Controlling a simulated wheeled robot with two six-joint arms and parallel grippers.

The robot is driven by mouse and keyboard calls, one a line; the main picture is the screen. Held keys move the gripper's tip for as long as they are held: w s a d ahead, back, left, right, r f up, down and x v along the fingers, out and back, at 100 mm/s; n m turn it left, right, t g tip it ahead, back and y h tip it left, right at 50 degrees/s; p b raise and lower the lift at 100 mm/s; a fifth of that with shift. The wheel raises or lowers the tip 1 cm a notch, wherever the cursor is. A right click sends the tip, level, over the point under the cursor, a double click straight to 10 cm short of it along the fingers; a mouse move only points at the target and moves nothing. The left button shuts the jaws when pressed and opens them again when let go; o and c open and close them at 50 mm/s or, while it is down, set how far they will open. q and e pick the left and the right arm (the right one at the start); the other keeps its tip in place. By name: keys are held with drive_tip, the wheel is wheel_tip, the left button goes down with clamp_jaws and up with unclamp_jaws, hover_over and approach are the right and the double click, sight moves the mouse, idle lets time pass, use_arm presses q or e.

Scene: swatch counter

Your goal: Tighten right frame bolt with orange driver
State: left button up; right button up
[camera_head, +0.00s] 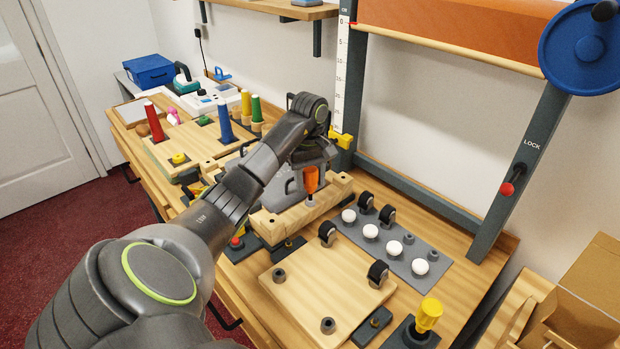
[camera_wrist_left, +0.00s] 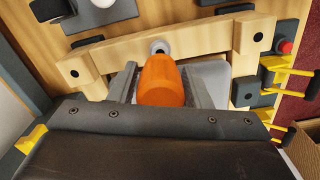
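An orange driver (camera_head: 311,179) stands roughly upright over the light wooden frame (camera_head: 336,196), its grey collar downward. My left gripper (camera_head: 296,186) has its fingers on both sides of the orange handle, closed on it. The left wrist view shows the handle (camera_wrist_left: 162,82) between the two fingers, with the pale collar beyond it over the frame bar (camera_wrist_left: 205,38). Dark round spots, bolts or holes, show at the bar's left end (camera_wrist_left: 74,72) and right end (camera_wrist_left: 258,37). The driver's tip is hidden, so contact with a bolt cannot be told. My right gripper is not in view.
A wooden board (camera_head: 325,284) with black rollers lies in front, beside a grey strip (camera_head: 422,262) with white knobs. A yellow knob (camera_head: 429,314) stands at the near right. Coloured cylinders, including a blue one (camera_head: 225,122), stand behind left. A grey upright rack (camera_head: 520,150) rises at right.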

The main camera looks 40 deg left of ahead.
use_arm(q)
drive_tip(key=n, duration=0.4)
drive_tip(key=shift+s, duration=0.1)
drive_tip(key=n, duration=0.3)
drive_tip(key=shift+p, duration=0.35)
drive_tip(key=n, duration=0.4)
drive_tip(key=shift+s+p, duration=0.1)
drive_tip(key=shift+p, duration=0.25)
drive_tip(key=n, duration=0.4)
